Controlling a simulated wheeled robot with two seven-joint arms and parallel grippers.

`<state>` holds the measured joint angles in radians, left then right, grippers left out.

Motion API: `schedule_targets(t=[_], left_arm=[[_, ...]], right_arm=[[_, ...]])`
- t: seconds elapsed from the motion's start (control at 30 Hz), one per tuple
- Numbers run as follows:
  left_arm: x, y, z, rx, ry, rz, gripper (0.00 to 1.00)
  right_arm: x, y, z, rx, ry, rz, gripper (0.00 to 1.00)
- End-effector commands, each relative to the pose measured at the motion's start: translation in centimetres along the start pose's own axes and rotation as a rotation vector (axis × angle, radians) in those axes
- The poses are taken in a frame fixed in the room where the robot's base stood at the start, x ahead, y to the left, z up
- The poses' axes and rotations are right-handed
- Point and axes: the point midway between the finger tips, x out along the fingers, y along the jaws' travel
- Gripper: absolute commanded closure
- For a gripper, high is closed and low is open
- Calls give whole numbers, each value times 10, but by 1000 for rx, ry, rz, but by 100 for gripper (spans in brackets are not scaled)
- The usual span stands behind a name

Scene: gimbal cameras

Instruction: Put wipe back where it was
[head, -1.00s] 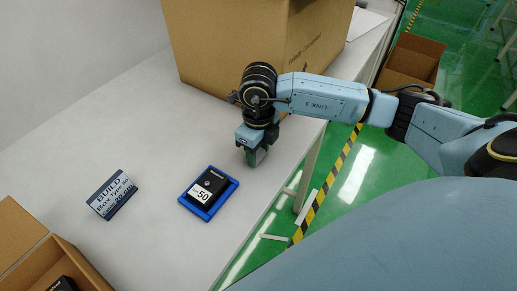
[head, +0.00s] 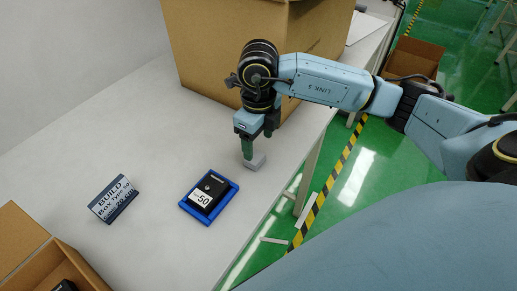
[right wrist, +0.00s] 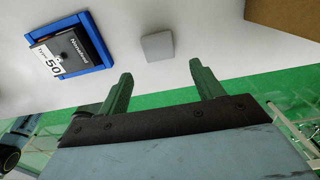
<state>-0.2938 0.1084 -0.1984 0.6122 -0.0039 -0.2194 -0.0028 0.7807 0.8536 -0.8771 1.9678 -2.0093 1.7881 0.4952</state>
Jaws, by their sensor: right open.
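The wipe, a small light-grey block (head: 256,162), lies on the white table near its right edge, to the right of the blue tray. It also shows in the right wrist view (right wrist: 157,46), just beyond the fingertips. My right gripper (head: 258,150) is open with green fingers, directly above and beside the wipe. In the right wrist view the open fingers (right wrist: 161,70) are spread wide with nothing between them, and the wipe looks apart from them. My left gripper is not in view.
A black box labelled 50 (head: 208,190) sits in a blue tray (head: 186,203). A "BUILD" sign (head: 112,199) stands left of it. A large cardboard box (head: 205,60) is behind my right gripper. An open carton (head: 25,240) is at lower left. The table edge is close on the right.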

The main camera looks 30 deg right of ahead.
Motion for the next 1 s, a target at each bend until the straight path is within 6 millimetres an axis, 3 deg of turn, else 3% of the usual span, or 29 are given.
schedule_targets(t=[0.1,0.33,1.0], left_arm=[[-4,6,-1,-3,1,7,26],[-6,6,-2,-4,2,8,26],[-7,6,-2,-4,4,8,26]], right_arm=[[-28,0,1,0,-3,-1,34],[-58,0,0,1,0,0,34],[-63,0,0,0,1,0,34]])
